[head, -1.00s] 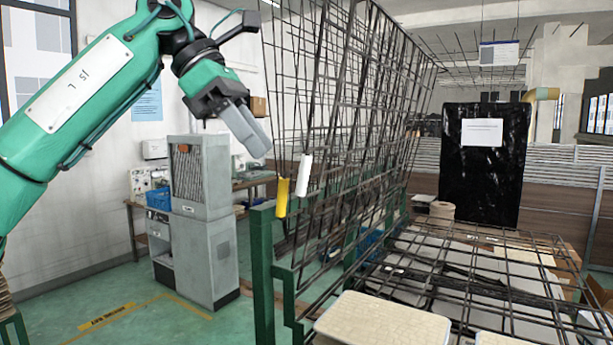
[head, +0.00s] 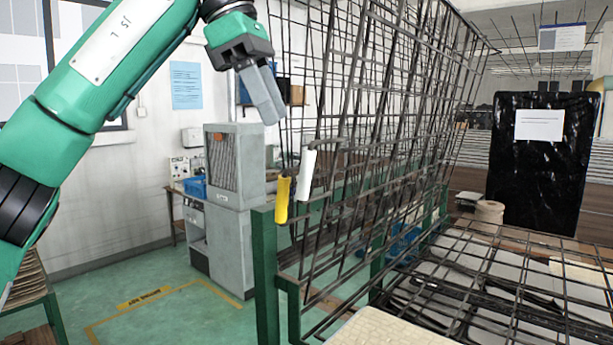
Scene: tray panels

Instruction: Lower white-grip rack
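The white grip (head: 307,174) is a sleeve on the near end of a dark wire rack (head: 345,120). That rack stands steeply upright among other raised racks, in the middle of the head view. A yellow grip (head: 282,199) hangs just left of the white one and a little lower. My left gripper (head: 270,118) is above and left of the white grip, apart from it, with its grey fingers pointing down. The fingers overlap from this side, so their opening is unclear. Nothing shows held in it. My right gripper is out of view.
A lowered wire rack (head: 500,290) lies nearly flat at the lower right, over pale panels. A green frame post (head: 265,270) stands below the yellow grip. A grey cabinet (head: 235,180) is behind at left. The green floor at lower left is largely clear.

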